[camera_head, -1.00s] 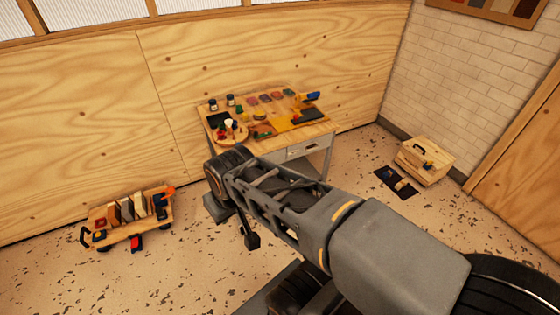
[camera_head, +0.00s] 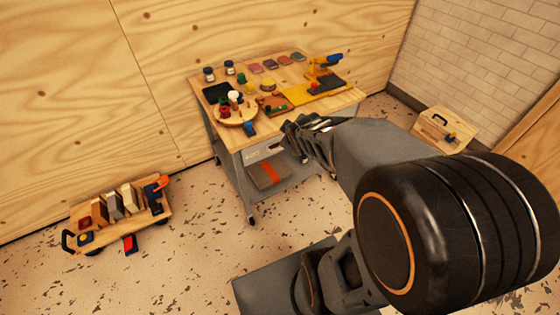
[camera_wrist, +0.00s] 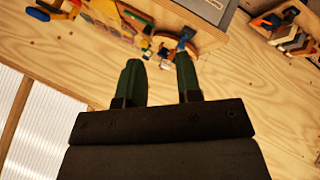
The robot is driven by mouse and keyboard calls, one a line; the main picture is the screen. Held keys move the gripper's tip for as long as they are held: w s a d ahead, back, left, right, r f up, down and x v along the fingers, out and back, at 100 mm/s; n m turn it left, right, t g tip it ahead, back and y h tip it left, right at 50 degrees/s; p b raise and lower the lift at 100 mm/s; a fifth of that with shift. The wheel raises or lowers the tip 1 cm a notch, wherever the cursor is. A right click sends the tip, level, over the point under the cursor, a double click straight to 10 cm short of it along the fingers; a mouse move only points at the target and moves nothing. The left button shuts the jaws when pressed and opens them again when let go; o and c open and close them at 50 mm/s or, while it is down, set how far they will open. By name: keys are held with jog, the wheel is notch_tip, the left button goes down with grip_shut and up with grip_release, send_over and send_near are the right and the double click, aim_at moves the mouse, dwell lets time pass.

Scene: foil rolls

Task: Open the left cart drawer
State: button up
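The cart is a wheeled grey workbench with a wooden top (camera_head: 345,97) in the head view. Its left drawer (camera_head: 255,155) has a grey front under the front edge and looks shut. My gripper (camera_head: 294,128) is in front of the cart at about the height of its top, to the right of the left drawer, and covers part of the cart's front. In the wrist view my gripper (camera_wrist: 158,68) has two green fingers apart with nothing between them. The cart's top (camera_wrist: 155,25) and grey front (camera_wrist: 208,8) show beyond the fingers. No contact with the drawer is visible.
Paint jars, a round tray (camera_head: 238,118) and tools lie on the cart top. A flat box with an orange stripe (camera_head: 270,172) is on its lower shelf. A small wooden wagon (camera_head: 120,215) stands left, a wooden box (camera_head: 440,128) right.

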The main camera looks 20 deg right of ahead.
jog(key=w+d+f+n+t+y+b, duration=0.25)
jog(key=f+n+b, duration=0.45)
jog(key=f, duration=0.4)
jog(key=w+d+f+n+t+y+b, duration=0.2)
jog(key=w+d+f+n+t+b, duration=0.3)
jog(key=f+b, duration=0.55)
jog(key=shift+n+g+h, duration=0.25)
jog(key=shift+n, duration=0.15)
jog(key=x, duration=0.4)
jog(key=a+f+x, duration=0.1)
jog(key=x, duration=0.3)
jog(key=a+x, duration=0.1)
jog(key=x, duration=0.3)
jog(key=shift+s+a+f+b, duration=0.25)
jog(key=shift+f+b, duration=0.05)
jog(key=shift+c, duration=0.4)
grip_shut()
